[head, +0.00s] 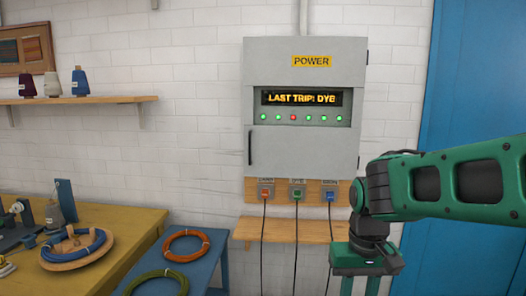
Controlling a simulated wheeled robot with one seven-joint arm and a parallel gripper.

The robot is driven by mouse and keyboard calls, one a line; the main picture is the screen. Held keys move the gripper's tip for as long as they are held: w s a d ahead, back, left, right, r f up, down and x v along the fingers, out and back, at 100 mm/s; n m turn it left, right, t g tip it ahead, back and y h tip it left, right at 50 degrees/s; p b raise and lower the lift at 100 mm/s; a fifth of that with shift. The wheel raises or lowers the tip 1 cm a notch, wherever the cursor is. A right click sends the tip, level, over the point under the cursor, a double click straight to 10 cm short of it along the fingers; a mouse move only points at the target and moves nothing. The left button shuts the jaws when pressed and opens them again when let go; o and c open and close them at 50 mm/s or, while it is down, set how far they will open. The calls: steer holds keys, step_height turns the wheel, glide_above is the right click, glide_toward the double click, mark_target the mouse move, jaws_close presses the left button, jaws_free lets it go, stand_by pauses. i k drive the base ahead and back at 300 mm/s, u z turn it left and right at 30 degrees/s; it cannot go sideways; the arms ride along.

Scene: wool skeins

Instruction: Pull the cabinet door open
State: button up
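The grey power cabinet (305,60) hangs on the white brick wall, with a yellow "POWER" label at its top. Its plain lower door (300,155) looks shut, flush with the front. A dark vertical handle (250,148) sits at the door's left edge. My gripper (360,285) points down to the lower right of the cabinet, well away from the handle. Its two fingers look apart with nothing seen between them. The fingertips are cut off by the bottom edge of the picture.
Coloured sockets with hanging cables (297,195) are below the cabinet, above a small wooden shelf (285,230). A blue table (205,268) with coiled cables and a yellow bench (125,220) stand left. A blue door (465,90) is at right. The wall before the handle is clear.

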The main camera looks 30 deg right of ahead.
mark_target(302, 152)
steer(key=z, duration=0.05)
steer(key=i, duration=1)
